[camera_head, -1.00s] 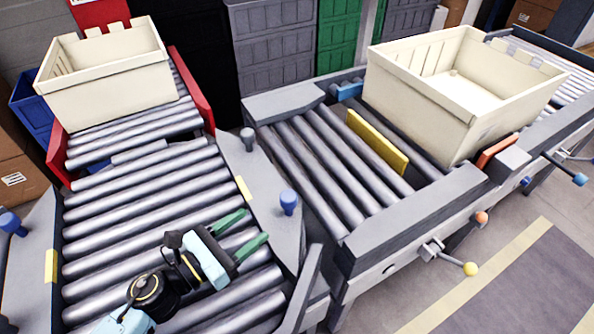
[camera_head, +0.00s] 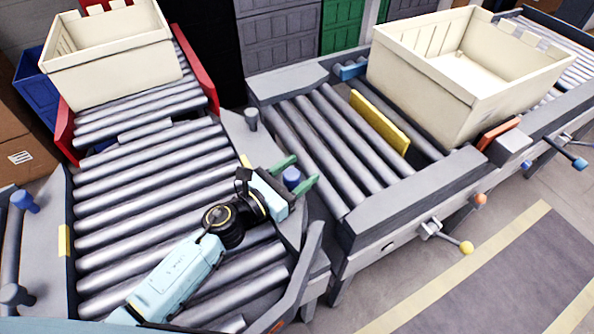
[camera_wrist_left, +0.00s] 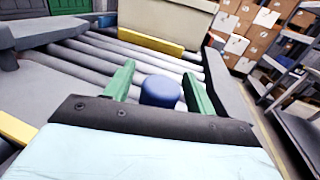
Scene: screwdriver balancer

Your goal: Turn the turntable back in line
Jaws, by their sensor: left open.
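The turntable is the roller deck in the left half of the head view, with a grey side plate (camera_head: 246,140) along its right edge. Its rollers are slightly askew to the red-sided conveyor behind it. A blue knobbed post (camera_head: 292,178) stands on that side plate. My left gripper (camera_head: 300,172) is open, with its green fingers on either side of the blue knob. In the left wrist view the blue knob (camera_wrist_left: 160,91) sits between the two fingers, with visible gaps. My right gripper is not in view.
A cream tote (camera_head: 115,60) stands on the red-sided conveyor behind the turntable. Another cream tote (camera_head: 465,80) stands on the right conveyor, beyond a yellow stop plate (camera_head: 379,122). A yellow-knobbed lever (camera_head: 466,248) sticks out from the right conveyor's front side.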

